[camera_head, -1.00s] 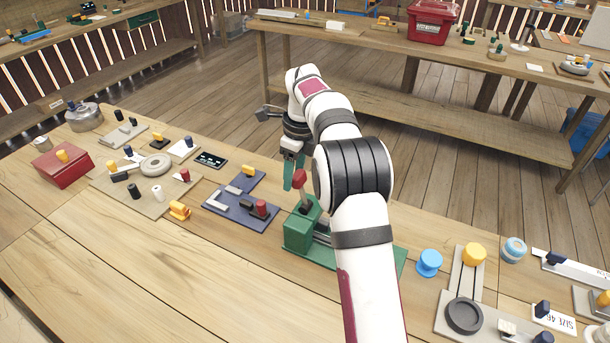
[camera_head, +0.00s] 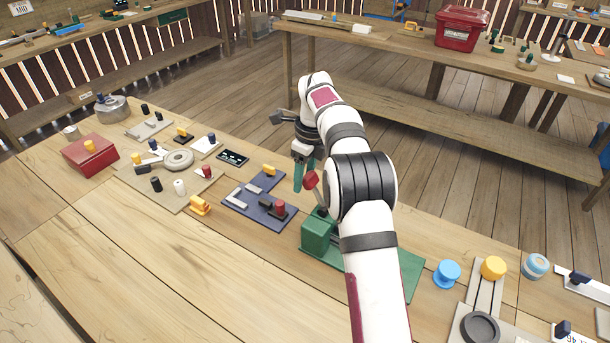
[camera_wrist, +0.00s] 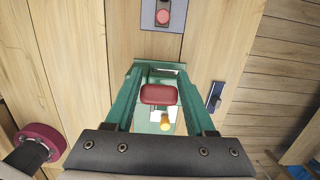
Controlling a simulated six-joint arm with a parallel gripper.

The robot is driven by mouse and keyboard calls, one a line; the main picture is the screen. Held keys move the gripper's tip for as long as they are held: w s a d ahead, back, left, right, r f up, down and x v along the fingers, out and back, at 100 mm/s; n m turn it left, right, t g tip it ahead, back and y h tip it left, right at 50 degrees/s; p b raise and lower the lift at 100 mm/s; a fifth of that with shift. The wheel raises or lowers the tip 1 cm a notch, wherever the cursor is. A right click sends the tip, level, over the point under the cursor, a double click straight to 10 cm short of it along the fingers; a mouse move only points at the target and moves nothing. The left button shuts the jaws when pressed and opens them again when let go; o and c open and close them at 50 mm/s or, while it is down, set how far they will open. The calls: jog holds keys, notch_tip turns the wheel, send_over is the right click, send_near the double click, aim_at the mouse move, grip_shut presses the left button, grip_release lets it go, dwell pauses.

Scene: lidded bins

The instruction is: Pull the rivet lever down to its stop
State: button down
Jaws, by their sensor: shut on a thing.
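The rivet lever's red knob (camera_head: 310,180) tops a thin rod that rises from the green press block (camera_head: 319,238) on the workbench. The rod tilts to the left in the head view. My gripper (camera_head: 304,182), with teal fingers, is shut on the lever at its knob, above the block. In the wrist view the red knob (camera_wrist: 158,94) shows between the two fingers. My arm hides part of the press and its green base plate (camera_head: 410,272).
A navy plate (camera_head: 240,201) with a red knob lies left of the press. A blue knob (camera_head: 447,273) and a yellow knob (camera_head: 493,267) stand to its right. A red box (camera_head: 90,155) sits at the far left.

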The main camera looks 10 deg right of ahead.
jog(key=shift+c, duration=1.2)
grip_release()
jog(key=shift+r, duration=0.1)
jog(key=r, duration=0.7)
jog(key=d+r, duration=0.1)
jog(key=r, duration=0.2)
jog(key=shift+s+r, duration=0.15)
jog(key=shift+s, duration=0.2)
jog(key=shift+s+r, duration=0.15)
jog(key=shift+r, duration=0.6)
